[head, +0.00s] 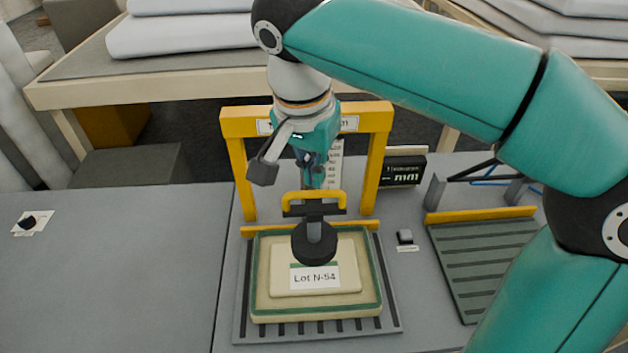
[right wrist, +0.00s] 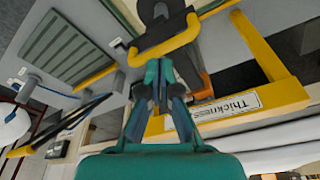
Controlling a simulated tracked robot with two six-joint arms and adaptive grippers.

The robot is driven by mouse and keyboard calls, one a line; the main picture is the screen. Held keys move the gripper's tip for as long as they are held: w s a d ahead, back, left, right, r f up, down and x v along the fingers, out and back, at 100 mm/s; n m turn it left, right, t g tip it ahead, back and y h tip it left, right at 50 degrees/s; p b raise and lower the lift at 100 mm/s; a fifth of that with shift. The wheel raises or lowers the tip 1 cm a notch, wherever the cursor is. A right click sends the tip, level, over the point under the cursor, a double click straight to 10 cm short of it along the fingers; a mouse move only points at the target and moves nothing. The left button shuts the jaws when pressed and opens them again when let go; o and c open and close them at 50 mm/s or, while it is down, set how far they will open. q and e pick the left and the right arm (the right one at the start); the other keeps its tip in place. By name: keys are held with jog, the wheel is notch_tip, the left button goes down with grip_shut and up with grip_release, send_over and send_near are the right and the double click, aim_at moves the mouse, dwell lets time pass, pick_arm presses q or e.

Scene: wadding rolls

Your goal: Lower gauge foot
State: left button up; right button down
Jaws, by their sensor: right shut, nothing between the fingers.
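The yellow thickness gauge frame (head: 239,150) stands over a slatted tray (head: 390,318). A cream wadding pad (head: 345,260) labelled Lot N-54 lies on the tray. The gauge's round black foot (head: 314,250) is over the pad's middle; I cannot tell whether it touches. The yellow handle (head: 337,193) is above and behind the foot, and shows in the right wrist view (right wrist: 172,43). My right gripper (head: 311,184) points down at the handle, its fingers shut with nothing between them. In the right wrist view its fingertips (right wrist: 158,72) are close to the handle. My left gripper is not in view.
A dark display (head: 402,171) stands right of the frame; its reading is unclear. A small grey block (head: 405,236) sits beside the tray. Another slatted tray (head: 480,265) is at the right. White rolls (head: 180,36) lie on a table behind. The left grey tabletop (head: 110,270) is mostly clear.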

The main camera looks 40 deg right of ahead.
aim_at(315, 192)
jog(key=shift+f, duration=0.15)
dwell(0.3)
jog(key=shift+f+b, duration=1.5)
jog(key=shift+f, duration=0.25)
notch_tip(315, 192, up, 7)
jog(key=p, duration=0.6)
jog(key=shift+r+p, duration=0.15)
jog(key=shift+p, duration=0.25)
